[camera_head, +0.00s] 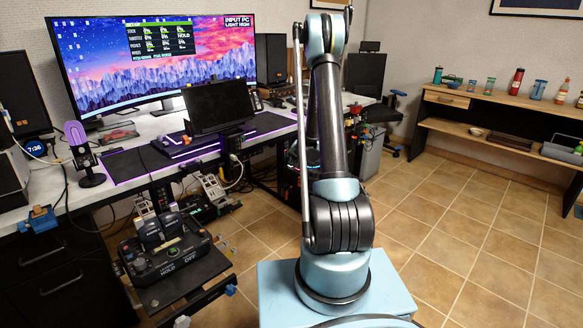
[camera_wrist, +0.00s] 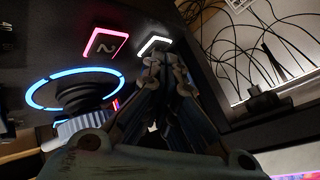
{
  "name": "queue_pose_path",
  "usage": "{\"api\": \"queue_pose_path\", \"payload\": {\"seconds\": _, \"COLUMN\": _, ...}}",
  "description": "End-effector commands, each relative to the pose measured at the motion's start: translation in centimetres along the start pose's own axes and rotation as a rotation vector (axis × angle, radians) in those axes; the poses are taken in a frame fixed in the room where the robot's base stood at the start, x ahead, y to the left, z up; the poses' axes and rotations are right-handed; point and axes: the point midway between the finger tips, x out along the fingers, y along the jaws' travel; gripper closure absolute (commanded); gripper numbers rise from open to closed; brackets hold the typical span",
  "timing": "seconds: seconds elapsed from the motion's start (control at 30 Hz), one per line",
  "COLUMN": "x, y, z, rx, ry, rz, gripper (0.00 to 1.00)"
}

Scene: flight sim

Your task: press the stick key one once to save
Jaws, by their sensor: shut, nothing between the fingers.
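In the wrist view, my gripper (camera_wrist: 160,58) is shut and empty, its fingertips pointing at a square key with a white-lit rim (camera_wrist: 150,43). The fingertips overlap the lower part of this key and hide its face, so I cannot read its number or tell whether they touch it. To its left is a square key with a red-lit rim (camera_wrist: 104,44), marked 2. Below that key, a blue-lit ring (camera_wrist: 36,97) surrounds the dark stick base (camera_wrist: 84,92). In the head view, my arm stands in the middle, and the gripper and these keys cannot be made out.
In the head view, a throttle box (camera_head: 165,258) marked HOLD and OFF stands at lower left. The desk (camera_head: 120,190) carries a wide monitor (camera_head: 150,60) showing a status panel, and a small dark screen (camera_head: 217,105). Loose cables (camera_wrist: 262,100) lie right of the keys in the wrist view.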

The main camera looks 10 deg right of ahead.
Motion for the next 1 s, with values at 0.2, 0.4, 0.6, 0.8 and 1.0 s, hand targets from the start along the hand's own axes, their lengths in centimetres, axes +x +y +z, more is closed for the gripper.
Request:
{"api": "queue_pose_path", "payload": {"seconds": 0.2, "x": 0.0, "y": 0.0, "z": 0.0, "rx": 0.000, "ry": 0.000, "rz": 0.000, "gripper": 1.00}}
{"api": "queue_pose_path", "payload": {"seconds": 0.4, "x": -0.2, "y": -0.1, "z": -0.1, "rx": 0.000, "ry": 0.000, "rz": 0.000, "gripper": 1.00}}
{"api": "queue_pose_path", "payload": {"seconds": 0.6, "x": -0.8, "y": -0.6, "z": -0.6, "rx": 0.000, "ry": 0.000, "rz": 0.000, "gripper": 1.00}}
{"api": "queue_pose_path", "payload": {"seconds": 0.8, "x": -1.2, "y": -0.9, "z": -0.9, "rx": 0.000, "ry": 0.000, "rz": 0.000, "gripper": 1.00}}
{"api": "queue_pose_path", "payload": {"seconds": 1.0, "x": -1.2, "y": -0.9, "z": -0.9, "rx": 0.000, "ry": 0.000, "rz": 0.000, "gripper": 1.00}}
